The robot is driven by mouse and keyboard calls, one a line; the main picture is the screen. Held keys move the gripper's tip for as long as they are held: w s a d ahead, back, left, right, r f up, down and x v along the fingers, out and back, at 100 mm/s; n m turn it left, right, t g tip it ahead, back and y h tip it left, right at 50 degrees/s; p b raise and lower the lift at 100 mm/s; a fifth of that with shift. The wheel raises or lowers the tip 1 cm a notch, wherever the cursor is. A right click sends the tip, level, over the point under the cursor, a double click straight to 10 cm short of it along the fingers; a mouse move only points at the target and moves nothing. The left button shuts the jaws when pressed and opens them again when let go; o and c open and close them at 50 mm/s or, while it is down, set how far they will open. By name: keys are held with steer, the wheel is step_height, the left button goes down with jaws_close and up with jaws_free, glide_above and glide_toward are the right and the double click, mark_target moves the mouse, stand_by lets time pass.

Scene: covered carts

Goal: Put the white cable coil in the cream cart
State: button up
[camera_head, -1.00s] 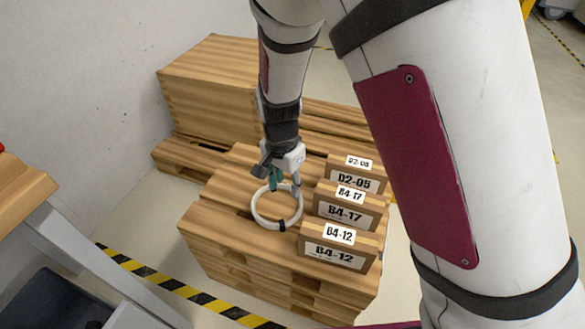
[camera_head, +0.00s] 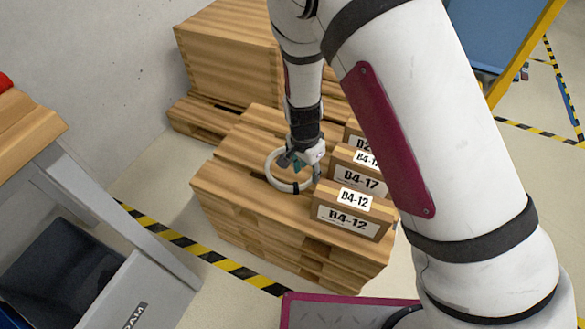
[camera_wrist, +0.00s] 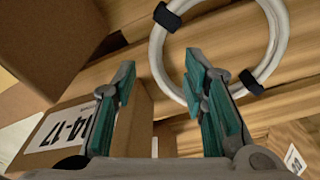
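The white cable coil (camera_head: 283,186) is a ring with black ties. It lies flat on the stacked wooden pallets, left of the labelled boxes. It also shows at the upper right in the wrist view (camera_wrist: 283,40). My gripper (camera_head: 301,168) is above the right part of the coil, with its teal-padded fingers apart. In the wrist view my gripper (camera_wrist: 160,70) is open with nothing between the fingertips; the right finger overlaps the ring's near edge in the picture. Whether it touches the coil I cannot tell. I see no cream cart in these frames.
Cardboard boxes B4-12 (camera_head: 349,222) and B4-17 (camera_head: 357,183) stand close on the right of the coil, with another behind. The pallet stack (camera_head: 225,190) has bare wood on the left. A wooden crate (camera_head: 225,60) stands behind. A blue panel (camera_head: 498,35) is at upper right.

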mark_target(309, 178)
steer(key=f+b, duration=0.1)
steer(key=f, duration=0.2)
steer(key=f+b, duration=0.1)
steer(key=f, duration=0.1)
steer(key=shift+w+d+b, duration=0.2)
steer(key=shift+d+b, duration=0.05)
steer(key=shift+b, duration=0.05)
steer(key=shift+r, duration=0.1)
jaws_close()
